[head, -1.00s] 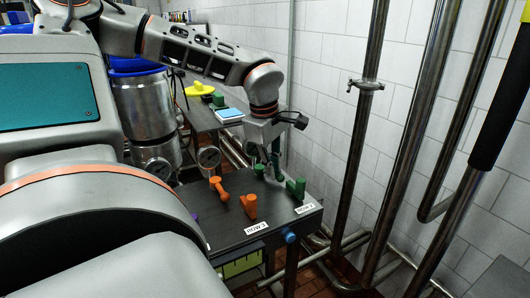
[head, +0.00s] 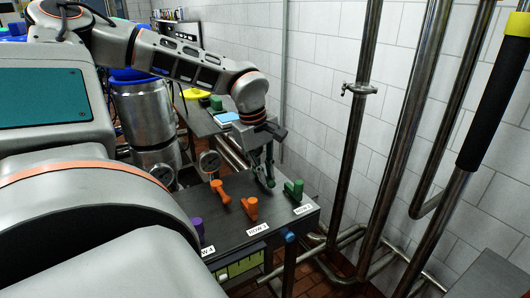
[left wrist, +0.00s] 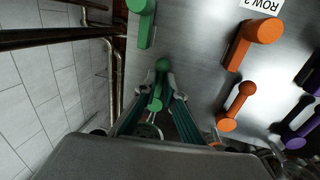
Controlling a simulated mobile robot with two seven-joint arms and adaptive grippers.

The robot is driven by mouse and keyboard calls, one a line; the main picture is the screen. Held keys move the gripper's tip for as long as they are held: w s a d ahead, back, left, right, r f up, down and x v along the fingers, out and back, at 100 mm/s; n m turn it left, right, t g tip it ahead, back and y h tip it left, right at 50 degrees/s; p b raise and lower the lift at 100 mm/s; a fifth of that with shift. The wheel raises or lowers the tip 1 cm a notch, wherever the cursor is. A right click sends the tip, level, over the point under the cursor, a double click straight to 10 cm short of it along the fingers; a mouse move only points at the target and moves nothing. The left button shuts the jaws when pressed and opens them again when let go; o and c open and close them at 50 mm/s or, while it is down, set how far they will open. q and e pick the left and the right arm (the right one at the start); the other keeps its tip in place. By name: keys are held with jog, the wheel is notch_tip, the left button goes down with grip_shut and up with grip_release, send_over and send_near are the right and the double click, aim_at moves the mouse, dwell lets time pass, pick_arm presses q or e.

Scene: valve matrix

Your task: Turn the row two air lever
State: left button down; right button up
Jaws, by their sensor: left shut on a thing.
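Two green levers stand at the end of the dark panel marked ROW 2. The nearer green lever (head: 293,189) is beside the ROW 2 label (head: 304,209) and also shows at the top of the left wrist view (left wrist: 144,22). The far green lever (left wrist: 161,67) is between the fingertips of my left gripper (left wrist: 157,88), which is shut on it. In the head view my left gripper (head: 267,178) points down at the panel's far edge and mostly hides this lever. Which lever is for air, I cannot read. My right gripper is not in view.
Orange levers (head: 250,208) stand beside the ROW 3 label, close to the green ones, and a purple lever (head: 197,228) is further left. Gauges (head: 210,161) stand behind the panel. Steel pipes (head: 352,130) and a tiled wall are at the right.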

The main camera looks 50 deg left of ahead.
pick_arm(q)
jog(key=shift+d, duration=0.3)
jog(key=c, duration=2.2)
grip_release()
jog(key=shift+c, duration=0.2)
jog(key=shift+o, duration=0.5)
jog(key=shift+d+r, duration=0.15)
jog(key=shift+d, duration=0.05)
jog(key=shift+a, duration=0.25)
jog(key=shift+r, duration=0.4)
notch_tip(320, 180, up, 11)
jog(key=s, duration=0.2)
jog(key=shift+s, duration=0.2)
jog(key=shift+f, duration=0.15)
